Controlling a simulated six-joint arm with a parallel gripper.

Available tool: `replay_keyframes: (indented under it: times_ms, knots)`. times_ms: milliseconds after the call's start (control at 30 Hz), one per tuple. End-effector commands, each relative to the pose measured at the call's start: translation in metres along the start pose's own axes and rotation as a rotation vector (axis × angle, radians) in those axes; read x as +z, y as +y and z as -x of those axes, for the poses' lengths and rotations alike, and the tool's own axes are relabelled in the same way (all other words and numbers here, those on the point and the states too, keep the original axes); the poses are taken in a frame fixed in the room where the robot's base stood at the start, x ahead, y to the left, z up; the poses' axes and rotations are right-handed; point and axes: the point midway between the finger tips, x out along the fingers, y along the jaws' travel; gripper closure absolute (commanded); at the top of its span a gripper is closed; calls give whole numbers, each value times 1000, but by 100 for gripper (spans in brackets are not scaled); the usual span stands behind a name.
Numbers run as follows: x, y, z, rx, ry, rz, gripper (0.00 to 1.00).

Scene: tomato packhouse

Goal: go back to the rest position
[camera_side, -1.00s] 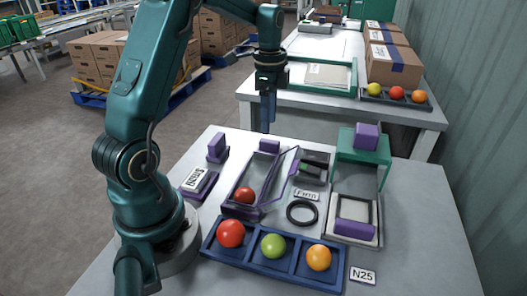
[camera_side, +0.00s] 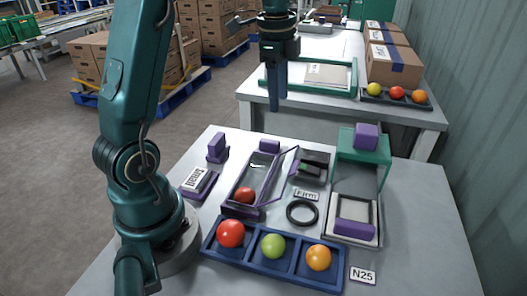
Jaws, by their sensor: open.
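My gripper (camera_side: 279,100) hangs in the air above the far edge of the near table, pointing down, with nothing seen between its fingers. From this side its fingers overlap, and it is apart from everything on the table (camera_side: 420,230). Below it, a clear-sided box with a purple frame (camera_side: 262,180) holds a red tomato (camera_side: 245,196) at its near end. A blue tray (camera_side: 213,248) in front holds a red tomato (camera_side: 231,233), a green one (camera_side: 273,246) and an orange one (camera_side: 318,257) in separate compartments.
A black ring (camera_side: 302,213) lies mid-table beside a "Firm" label (camera_side: 306,194). A green stand with a purple block (camera_side: 366,136) on top is at the right. A label reads N25 (camera_side: 362,275). Behind, a second table carries cartons (camera_side: 393,66) and a dark tray with tomatoes (camera_side: 397,93).

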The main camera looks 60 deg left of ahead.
Motion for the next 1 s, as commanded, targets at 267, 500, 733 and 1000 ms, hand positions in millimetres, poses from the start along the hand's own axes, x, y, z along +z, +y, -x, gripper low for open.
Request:
replay_keyframes:
  times_ms: [267, 500, 733, 1000]
  knots:
    - [-30, 65, 48, -135, 79, 14, 48]
    - [-35, 124, 59, -205, 187, 172, 48]
    - [-27, 177, 44, -212, 320, 434, 48]
    - [-17, 200, 13, -142, 375, 811, 48]
